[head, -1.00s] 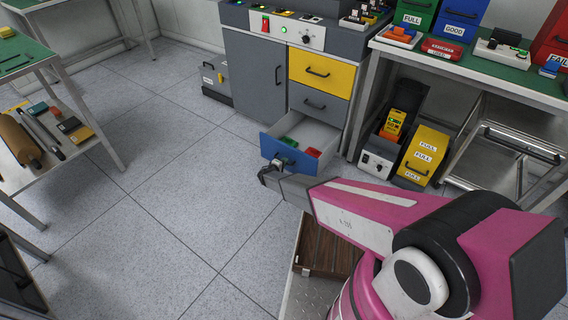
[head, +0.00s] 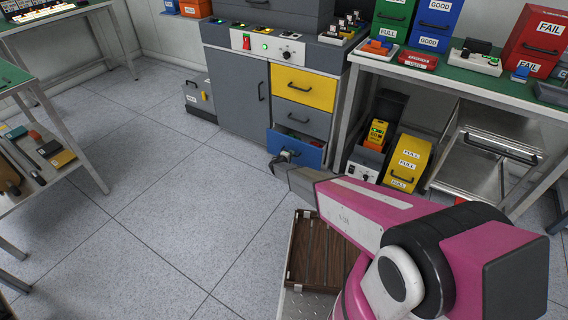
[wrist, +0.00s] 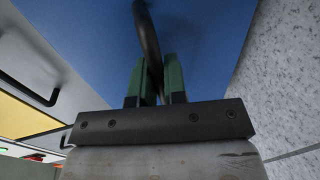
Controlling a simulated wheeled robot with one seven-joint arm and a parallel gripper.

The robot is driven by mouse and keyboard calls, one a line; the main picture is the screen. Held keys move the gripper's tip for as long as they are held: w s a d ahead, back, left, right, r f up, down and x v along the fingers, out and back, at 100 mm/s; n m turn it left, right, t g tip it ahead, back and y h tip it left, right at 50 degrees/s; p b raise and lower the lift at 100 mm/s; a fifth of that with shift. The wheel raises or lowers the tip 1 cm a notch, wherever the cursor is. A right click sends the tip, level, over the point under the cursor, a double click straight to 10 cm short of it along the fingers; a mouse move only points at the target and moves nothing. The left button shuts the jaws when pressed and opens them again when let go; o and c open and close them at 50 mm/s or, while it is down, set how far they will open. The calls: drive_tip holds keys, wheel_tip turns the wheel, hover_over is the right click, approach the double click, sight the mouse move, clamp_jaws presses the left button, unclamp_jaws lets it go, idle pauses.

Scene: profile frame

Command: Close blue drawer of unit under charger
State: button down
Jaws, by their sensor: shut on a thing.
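The blue drawer (head: 312,155) is the lowest in the grey unit (head: 235,85), under a yellow and a grey drawer. It stands partly out, with a narrow strip of its inside and some green and red items showing. My gripper (head: 282,158) is at the drawer front. In the wrist view, the green-padded fingers (wrist: 155,80) are shut on the dark drawer handle (wrist: 148,35), with the blue front (wrist: 220,40) behind it. I cannot tell which device on top of the unit is the charger.
The yellow drawer (head: 304,88) and grey drawer (head: 301,119) above are shut. The floor (head: 170,200) to the left is clear.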

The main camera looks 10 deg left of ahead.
drive_tip(key=x, duration=0.2)
drive_tip(key=r+x, duration=0.1)
drive_tip(key=x, duration=0.4)
drive_tip(key=shift+w+d+r, duration=0.15)
drive_tip(key=shift+w+r, duration=0.05)
drive_tip(key=shift+w, duration=0.25)
drive_tip(key=shift+s, duration=0.1)
drive_tip(key=c, duration=1.2)
unclamp_jaws()
drive_tip(key=shift+s, duration=0.15)
drive_tip(key=v, duration=1)
drive_tip(key=shift+s+a+r, duration=0.1)
drive_tip(key=shift+s+a, duration=0.1)
drive_tip(key=shift+s, duration=0.1)
